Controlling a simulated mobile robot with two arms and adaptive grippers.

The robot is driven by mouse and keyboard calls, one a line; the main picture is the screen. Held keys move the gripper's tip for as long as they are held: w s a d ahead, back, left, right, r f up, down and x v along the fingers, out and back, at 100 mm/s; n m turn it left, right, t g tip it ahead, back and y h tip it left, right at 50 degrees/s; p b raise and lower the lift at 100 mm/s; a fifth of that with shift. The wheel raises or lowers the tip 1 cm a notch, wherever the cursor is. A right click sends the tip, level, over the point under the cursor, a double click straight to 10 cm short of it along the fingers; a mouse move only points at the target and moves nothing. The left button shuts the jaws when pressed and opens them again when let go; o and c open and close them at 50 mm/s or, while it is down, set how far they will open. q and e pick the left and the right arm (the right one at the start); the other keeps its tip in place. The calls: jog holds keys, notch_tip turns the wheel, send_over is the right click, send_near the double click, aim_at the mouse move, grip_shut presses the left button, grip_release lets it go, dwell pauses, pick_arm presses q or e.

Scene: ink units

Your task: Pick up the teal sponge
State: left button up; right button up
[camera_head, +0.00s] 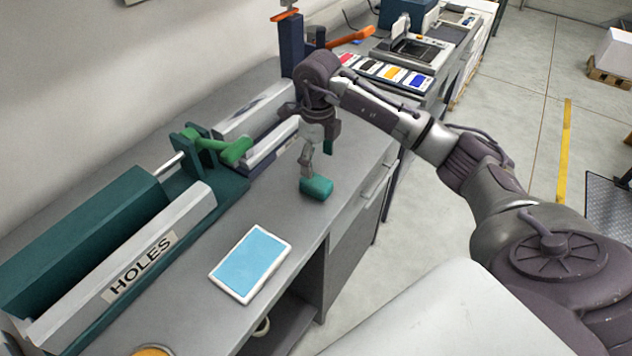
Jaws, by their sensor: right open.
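The teal sponge (317,187) is a small rounded block on the grey bench top, near its front edge. My right gripper (318,158) comes in from the right and points down, just above and behind the sponge. Its fingers are apart and nothing is held between them. One finger reaches down close to the sponge's upper left end; I cannot tell whether it touches. My left gripper is not in view.
A white-framed light blue pad (250,263) lies nearer on the bench. A dark green machine with a white "HOLES" bar (130,270) fills the left. A colour swatch strip (385,72) and an orange-handled device (350,38) stand farther back. Bare bench surrounds the sponge.

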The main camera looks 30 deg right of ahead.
aim_at(316, 180)
jog(key=shift+f, duration=0.8)
jog(key=f, duration=0.1)
jog(key=f+p, duration=0.2)
jog(key=f, duration=0.1)
jog(key=shift+s+a, duration=0.35)
jog(key=shift+a, duration=0.05)
jog(key=shift+w+f, duration=0.1)
jog(key=shift+f, duration=0.6)
jog(key=c, duration=1)
jog(key=shift+c, duration=0.2)
jog(key=shift+r, duration=0.15)
